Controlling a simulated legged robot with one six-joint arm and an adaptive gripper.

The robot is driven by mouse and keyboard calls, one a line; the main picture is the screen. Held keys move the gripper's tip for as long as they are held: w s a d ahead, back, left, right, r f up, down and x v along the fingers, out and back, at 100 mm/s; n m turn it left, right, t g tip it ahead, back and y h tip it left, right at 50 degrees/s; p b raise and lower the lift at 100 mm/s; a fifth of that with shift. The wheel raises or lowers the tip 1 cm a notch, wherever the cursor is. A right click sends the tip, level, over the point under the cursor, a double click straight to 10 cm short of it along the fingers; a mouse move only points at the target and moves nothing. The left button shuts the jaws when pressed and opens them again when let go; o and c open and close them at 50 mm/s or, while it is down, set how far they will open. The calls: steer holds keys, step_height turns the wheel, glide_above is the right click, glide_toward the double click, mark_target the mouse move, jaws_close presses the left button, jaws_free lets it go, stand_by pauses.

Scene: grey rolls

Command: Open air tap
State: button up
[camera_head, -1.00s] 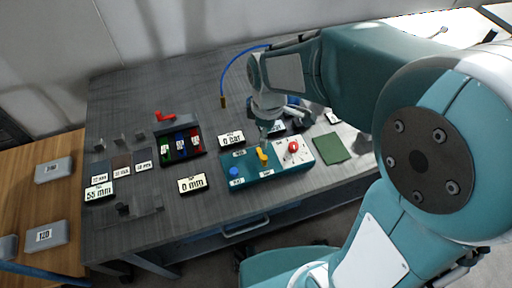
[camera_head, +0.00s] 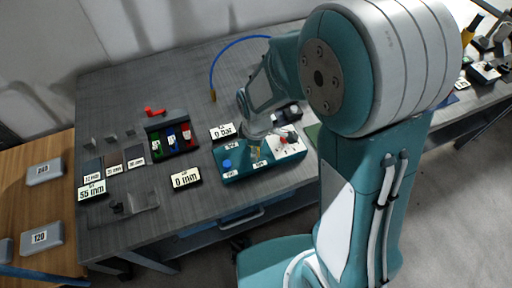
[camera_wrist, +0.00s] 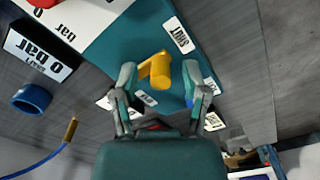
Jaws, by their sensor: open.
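The air tap shows as a yellow handle (camera_wrist: 157,68) on a teal and white panel (camera_wrist: 120,40) in the wrist view. A label reading SHUT lies near it. In the head view only a bit of the yellow handle (camera_head: 254,153) shows on the panel (camera_head: 236,172); my wrist hides the rest. My gripper (camera_wrist: 159,72) is open and empty, with one finger on each side of the handle in the wrist view. I cannot tell whether either finger touches it. In the head view my gripper is over the panel, its fingers mostly hidden.
A red knob (camera_wrist: 42,2) is on the panel's white part. A 0 bar display (camera_wrist: 38,50), a blue ring (camera_wrist: 30,99) and a blue hose (camera_head: 213,68) are nearby. A 0 mm display (camera_head: 186,178) stands left of the panel. Grey table (camera_head: 130,225) around is partly free.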

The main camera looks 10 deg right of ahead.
jaws_close()
steer(key=a+m, duration=0.1)
steer(key=m, duration=0.1)
steer(key=a+m, duration=0.1)
steer(key=m, duration=0.2)
steer(key=a+m, duration=0.1)
steer(key=m, duration=0.3)
steer(key=shift+w+a, duration=0.25)
steer(key=shift+a, duration=0.1)
steer(key=m, duration=0.2)
steer(key=w+a+m, duration=0.1)
steer(key=m, duration=0.1)
steer(key=shift+w+a, duration=0.1)
steer(key=shift+a, duration=0.1)
steer(key=shift+w+a+m, duration=0.2)
steer(key=shift+w+m, duration=0.2)
steer(key=shift+m, duration=0.8)
steer(key=shift+w+a+m, duration=0.15)
steer(key=shift+w+m, duration=0.2)
steer(key=shift+m, duration=0.85)
